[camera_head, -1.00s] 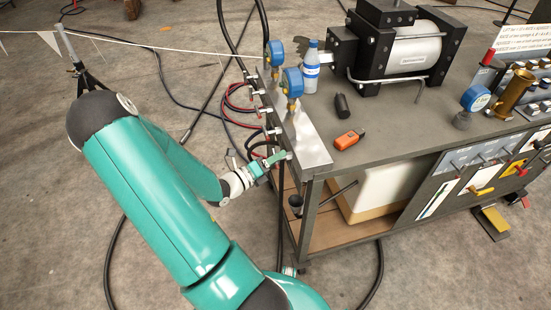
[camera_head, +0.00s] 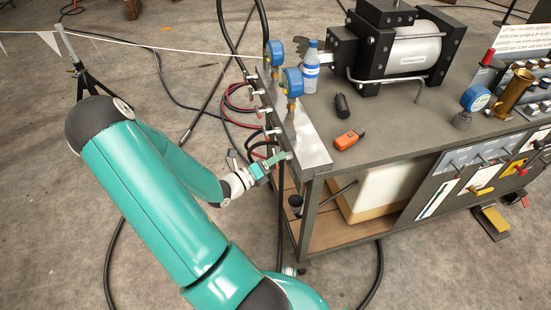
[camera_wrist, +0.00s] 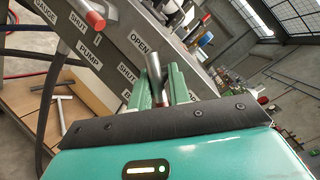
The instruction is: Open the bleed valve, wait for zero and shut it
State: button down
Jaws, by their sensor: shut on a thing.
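My gripper (camera_head: 278,158) is at the near left edge of the bench, by the valve panel. In the wrist view my gripper (camera_wrist: 158,82) has its green fingers shut on a grey metal valve handle (camera_wrist: 155,68). The handle stands between the fingers, close to the OPEN label (camera_wrist: 139,43). A SHUT label (camera_wrist: 127,73) is beside it, and a label starting with B is partly hidden by the finger. Two blue gauges (camera_head: 275,53) (camera_head: 291,83) stand on the panel's top. Their readings cannot be made out.
Another handle with a red end (camera_wrist: 93,17) lies by the GAUGE and PUMP labels. Red and black hoses (camera_head: 236,100) hang left of the bench. An orange device (camera_head: 349,139), a dark cylinder (camera_head: 341,105) and a bottle (camera_head: 311,68) stand on the bench top (camera_head: 400,120).

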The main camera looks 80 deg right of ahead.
jog(key=m+g, duration=0.1)
jog(key=m, duration=0.2)
jog(key=m+g+h, duration=0.1)
jog(key=m, duration=0.2)
jog(key=shift+f, duration=0.1)
jog(key=m+g, duration=0.1)
jog(key=m, duration=0.2)
jog(key=m+g, duration=0.2)
jog(key=m, duration=0.2)
jog(key=shift+y, duration=0.4)
jog(key=shift+m, duration=0.4)
jog(key=c, duration=1.3)
grip_release()
jog(key=v, duration=1.4)
jog(key=shift+d+f, duration=0.15)
